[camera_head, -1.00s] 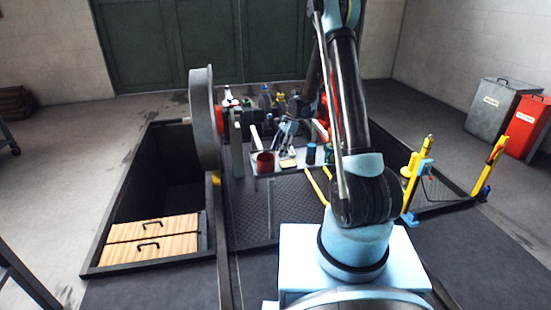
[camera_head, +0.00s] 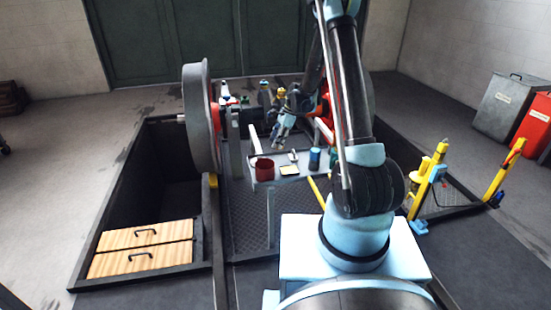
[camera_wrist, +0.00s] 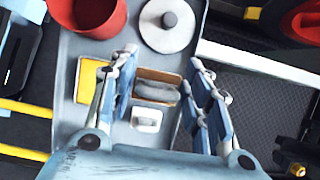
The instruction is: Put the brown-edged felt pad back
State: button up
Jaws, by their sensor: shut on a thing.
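The brown-edged felt pad (camera_wrist: 158,75), a small grey piece with brown edges, is between the fingers of my gripper (camera_wrist: 163,60) in the wrist view. My gripper is shut on it, with one finger at each side, above the grey tray (camera_wrist: 68,125). In the head view, my gripper (camera_head: 278,138) hangs over the back of the tray (camera_head: 262,184); the pad is too small to make out there. A yellow pad (camera_wrist: 90,80) with a pale rim lies on the tray, left of my gripper.
On the tray are a red cup (camera_wrist: 98,28), a round pale lid with a dark knob (camera_wrist: 168,38), a small white block (camera_wrist: 146,120) and a blue can (camera_head: 314,158). A large wheel (camera_head: 200,120) stands to the left; yellow posts (camera_head: 428,180) stand to the right.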

jog(key=f, duration=0.5)
jog(key=shift+a, duration=0.35)
jog(key=shift+s+f, duration=0.1)
jog(key=shift+f, duration=1.65)
jog(key=o, duration=0.9)
jog(key=shift+f, duration=0.1)
jog(key=shift+o, duration=0.2)
